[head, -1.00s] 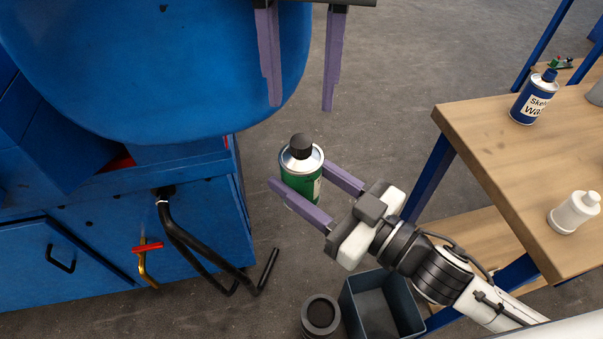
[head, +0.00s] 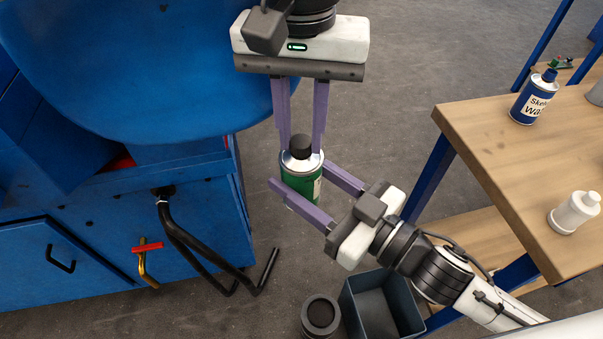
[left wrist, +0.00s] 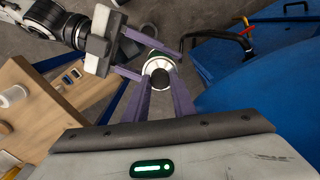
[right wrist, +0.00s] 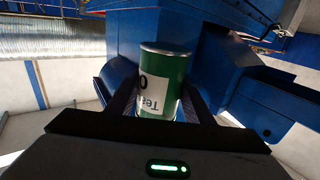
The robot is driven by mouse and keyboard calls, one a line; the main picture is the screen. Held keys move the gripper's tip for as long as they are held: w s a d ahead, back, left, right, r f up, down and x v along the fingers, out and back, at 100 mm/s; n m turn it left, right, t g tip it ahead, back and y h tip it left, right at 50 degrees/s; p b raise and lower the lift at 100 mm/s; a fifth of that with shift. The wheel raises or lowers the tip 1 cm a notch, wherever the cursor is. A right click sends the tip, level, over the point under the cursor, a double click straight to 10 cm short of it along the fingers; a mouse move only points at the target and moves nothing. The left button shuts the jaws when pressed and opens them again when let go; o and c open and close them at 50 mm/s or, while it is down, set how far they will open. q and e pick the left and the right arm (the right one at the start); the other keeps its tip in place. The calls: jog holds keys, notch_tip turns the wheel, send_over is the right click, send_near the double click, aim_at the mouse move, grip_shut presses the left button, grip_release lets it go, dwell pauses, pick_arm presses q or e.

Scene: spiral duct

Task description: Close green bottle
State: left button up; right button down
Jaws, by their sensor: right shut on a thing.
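The green bottle (head: 300,178) has a silver shoulder and stands upright in the air, above the floor. A dark round cap (head: 300,146) sits at its top; whether it is tight cannot be seen. My right gripper (head: 302,192) is shut on the bottle's body from the lower right. The right wrist view shows the green body (right wrist: 163,78) between the fingers. My left gripper (head: 302,150) points down from above, fingertips at either side of the cap. The left wrist view shows the cap (left wrist: 160,79) between its fingertips. Contact with the cap cannot be made out.
A blue machine (head: 130,60) with a black bent hose (head: 190,240) fills the left. A wooden table (head: 480,125) at the right holds a blue bottle (head: 533,98) and a white bottle (head: 574,212). A grey bin (head: 382,305) and a dark round container (head: 320,316) are below.

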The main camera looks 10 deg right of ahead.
pick_arm(q)
grip_shut()
jog(key=shift+m, duration=1.7)
jog(key=o, duration=0.6)
grip_release()
jog(key=shift+r, duration=0.1)
jog(key=shift+r, duration=2.15)
